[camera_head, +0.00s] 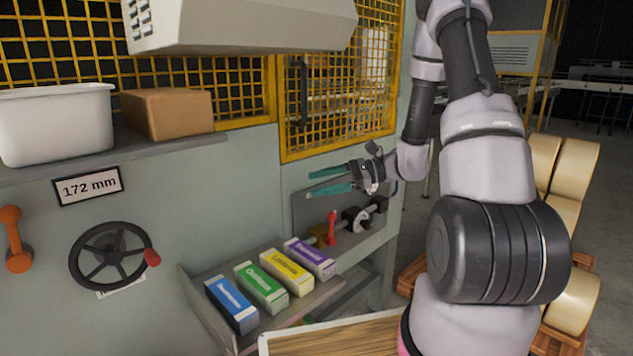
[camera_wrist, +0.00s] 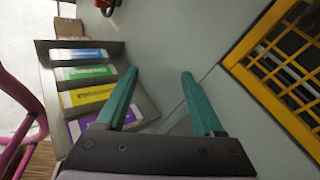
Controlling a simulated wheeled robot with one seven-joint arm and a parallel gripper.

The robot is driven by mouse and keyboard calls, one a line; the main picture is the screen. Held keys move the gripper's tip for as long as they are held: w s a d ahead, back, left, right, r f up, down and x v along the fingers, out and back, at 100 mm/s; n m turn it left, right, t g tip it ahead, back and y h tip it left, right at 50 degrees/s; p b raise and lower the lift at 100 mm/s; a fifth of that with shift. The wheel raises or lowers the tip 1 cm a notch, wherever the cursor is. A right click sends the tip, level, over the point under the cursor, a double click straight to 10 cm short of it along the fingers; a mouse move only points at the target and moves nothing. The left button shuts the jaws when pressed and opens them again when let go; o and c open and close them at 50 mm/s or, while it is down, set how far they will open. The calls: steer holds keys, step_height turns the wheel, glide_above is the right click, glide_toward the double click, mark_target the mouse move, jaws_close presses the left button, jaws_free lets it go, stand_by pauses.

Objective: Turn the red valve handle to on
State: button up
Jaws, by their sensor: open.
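The red valve handle (camera_head: 332,228) stands upright on the pipe fittings in a recessed grey panel, right of the row of cartons in the head view. A dark round fitting (camera_head: 356,219) sits just right of it. My gripper (camera_head: 312,182) is open and empty, with teal fingers pointing left, above the valve and apart from it. In the wrist view the fingers of my gripper (camera_wrist: 158,85) are spread with nothing between them. The valve handle does not show in the wrist view.
Several coloured cartons, one of them yellow (camera_head: 287,272), lie on a shelf below and left of the valve. A black handwheel (camera_head: 110,256), an orange lever (camera_head: 15,240), a white bin (camera_head: 57,124) and a cardboard box (camera_head: 167,113) are further left.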

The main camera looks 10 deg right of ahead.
steer(key=shift+s+a+r+n+g, duration=0.3)
steer(key=shift+s+r+n+g, duration=0.1)
steer(key=shift+s+r+g, duration=0.1)
steer(key=shift+h, duration=0.3)
